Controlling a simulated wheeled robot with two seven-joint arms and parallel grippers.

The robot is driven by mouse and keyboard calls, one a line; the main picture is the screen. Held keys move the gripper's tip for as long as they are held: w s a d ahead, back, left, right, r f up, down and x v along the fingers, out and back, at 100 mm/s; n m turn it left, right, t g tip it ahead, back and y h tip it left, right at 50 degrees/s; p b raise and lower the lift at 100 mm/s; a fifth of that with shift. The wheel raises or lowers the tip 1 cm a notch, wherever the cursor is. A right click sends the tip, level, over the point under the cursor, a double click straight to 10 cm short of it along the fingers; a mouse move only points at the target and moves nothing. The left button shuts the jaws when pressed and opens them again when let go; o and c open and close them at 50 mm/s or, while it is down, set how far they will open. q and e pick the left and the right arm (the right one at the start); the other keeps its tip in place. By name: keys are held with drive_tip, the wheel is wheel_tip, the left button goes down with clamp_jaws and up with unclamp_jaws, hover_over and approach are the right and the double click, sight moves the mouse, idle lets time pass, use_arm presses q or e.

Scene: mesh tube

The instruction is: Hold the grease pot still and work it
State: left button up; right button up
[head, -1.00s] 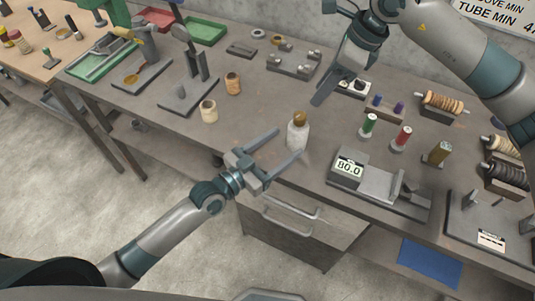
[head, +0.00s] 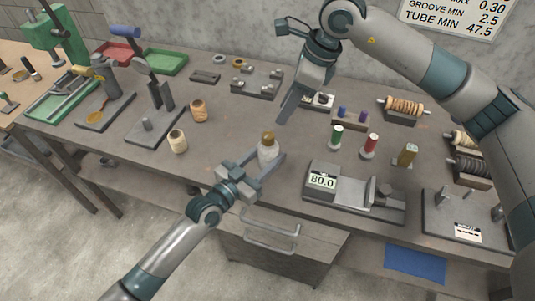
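The grease pot (head: 268,153), a whitish bottle with a brown-gold top, stands upright near the front edge of the bench. My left gripper (head: 267,160) reaches in from the front left. Its two fingers are spread on either side of the pot; whether they touch it cannot be told. My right gripper (head: 289,104) hangs above the bench behind and right of the pot, pointing down and apart from it. Its fingers look like one dark shape, so their opening is unclear.
A scale reading 80.0 (head: 322,182) stands right of the pot. Green (head: 336,137) and red (head: 369,146) spools stand behind it. Cream (head: 177,141) and tan (head: 198,111) spools stand left. A notched block (head: 257,84) lies at the back. The bench middle (head: 228,125) is clear.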

drive_tip(key=o, duration=0.3)
drive_tip(key=s+a+f+n+g+y, duration=0.3)
drive_tip(key=s, duration=0.2)
drive_tip(key=m+t+y, duration=0.6)
drive_tip(key=t+y, duration=0.3)
drive_tip(key=t, duration=0.1)
approach(268, 139)
drive_tip(key=w+a, duration=0.1)
drive_tip(key=w, duration=0.1)
drive_tip(key=shift+w+a+f, duration=0.15)
drive_tip(key=shift+a+f, duration=0.1)
drive_tip(key=shift+a, duration=0.1)
